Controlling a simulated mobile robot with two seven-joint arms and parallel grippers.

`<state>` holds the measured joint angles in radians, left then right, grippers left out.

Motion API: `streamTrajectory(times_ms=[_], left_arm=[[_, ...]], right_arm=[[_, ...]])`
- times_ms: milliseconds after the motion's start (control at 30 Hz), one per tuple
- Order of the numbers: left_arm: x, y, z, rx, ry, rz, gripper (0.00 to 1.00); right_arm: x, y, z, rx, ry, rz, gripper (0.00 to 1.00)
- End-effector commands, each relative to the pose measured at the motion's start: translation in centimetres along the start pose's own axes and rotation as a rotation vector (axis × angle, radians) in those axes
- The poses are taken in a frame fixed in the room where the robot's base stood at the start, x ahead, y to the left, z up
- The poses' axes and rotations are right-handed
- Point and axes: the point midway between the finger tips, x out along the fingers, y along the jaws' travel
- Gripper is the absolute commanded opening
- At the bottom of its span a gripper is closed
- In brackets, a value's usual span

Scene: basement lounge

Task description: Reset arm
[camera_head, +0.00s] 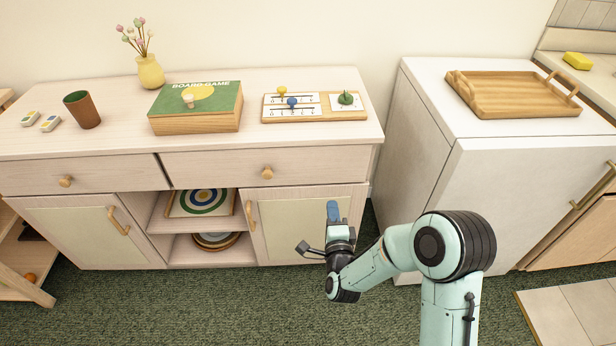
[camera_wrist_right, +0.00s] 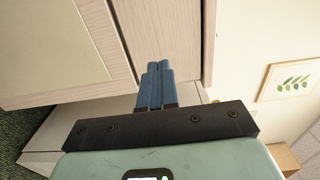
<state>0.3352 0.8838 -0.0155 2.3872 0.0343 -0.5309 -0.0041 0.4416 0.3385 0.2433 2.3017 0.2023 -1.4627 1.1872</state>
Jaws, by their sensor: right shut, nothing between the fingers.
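My right gripper (camera_head: 333,211) is in front of the right door of the wooden sideboard (camera_head: 310,160), below its top. Its blue fingers are closed together with nothing between them. They also show in the right wrist view (camera_wrist_right: 156,84), side by side. My right arm is bent, coming in from the lower right of the head view. My left gripper is not in view.
On the sideboard stand a brown cup (camera_head: 82,110), a yellow vase (camera_head: 150,72), a board game box (camera_head: 196,110) and a scoring board (camera_head: 314,107). A white cabinet (camera_head: 430,130) at right bears a wooden tray (camera_head: 510,108). Green carpet (camera_head: 220,305) in front is clear.

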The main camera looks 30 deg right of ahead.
Motion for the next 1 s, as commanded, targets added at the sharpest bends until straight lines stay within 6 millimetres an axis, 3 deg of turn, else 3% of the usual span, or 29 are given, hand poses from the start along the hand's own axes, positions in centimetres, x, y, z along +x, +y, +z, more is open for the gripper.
streamTrajectory(times_ms=[267,367,467,567,733,900,1000], left_arm=[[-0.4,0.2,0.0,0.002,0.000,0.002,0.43],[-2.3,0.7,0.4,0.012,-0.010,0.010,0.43],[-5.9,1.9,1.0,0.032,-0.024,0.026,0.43],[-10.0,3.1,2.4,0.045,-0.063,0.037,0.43],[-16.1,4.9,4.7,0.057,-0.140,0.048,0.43],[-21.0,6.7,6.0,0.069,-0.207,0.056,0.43],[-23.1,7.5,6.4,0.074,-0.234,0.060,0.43]], right_arm=[[-0.3,0.3,0.2,-0.013,-0.010,0.021,0.00],[-1.4,1.5,1.3,-0.080,-0.063,0.118,0.00],[-4.0,3.9,3.4,-0.215,-0.181,0.295,0.00],[-8.5,6.9,5.1,-0.406,-0.360,0.503,0.00],[-18.8,11.1,6.6,-0.714,-0.756,0.803,0.00],[-29.6,11.8,6.4,-0.928,-1.200,0.992,0.00],[-33.9,10.9,5.8,-0.993,-1.409,1.041,0.00]])
